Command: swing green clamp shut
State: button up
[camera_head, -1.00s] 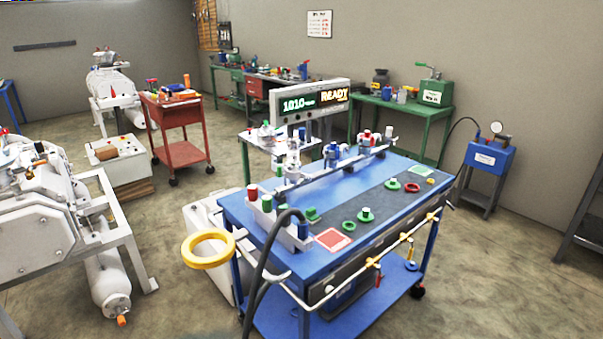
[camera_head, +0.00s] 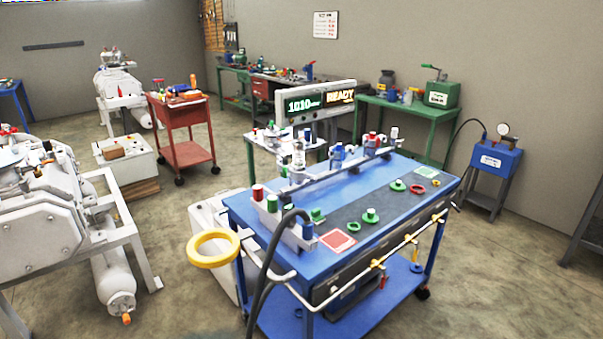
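No gripper of mine shows in this view. A blue workbench (camera_head: 262,231) with a dark top stands in the middle. A small green piece (camera_head: 317,215) sits on its left part, beside a white rack (camera_head: 292,235) with coloured caps; I cannot tell whether it is the green clamp. Green flanged pieces (camera_head: 370,216) and (camera_head: 398,185) and a green ring (camera_head: 353,226) lie on the top. A grey rail with several upright fittings (camera_head: 338,155) runs along the back. Whether any clamp is open or shut is too small to tell.
A yellow ring (camera_head: 213,248) sticks out at the bench's left front, near a black hose (camera_head: 262,285). White machinery (camera_head: 60,210) stands at left, a red cart (camera_head: 182,135) behind. A green table (camera_head: 420,105) and blue pump box (camera_head: 490,160) are at back right. Front right floor is clear.

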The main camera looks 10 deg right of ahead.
aim_at(294, 175)
jog(key=u, duration=1)
jog(key=i, duration=0.7)
jog(key=z, duration=0.95)
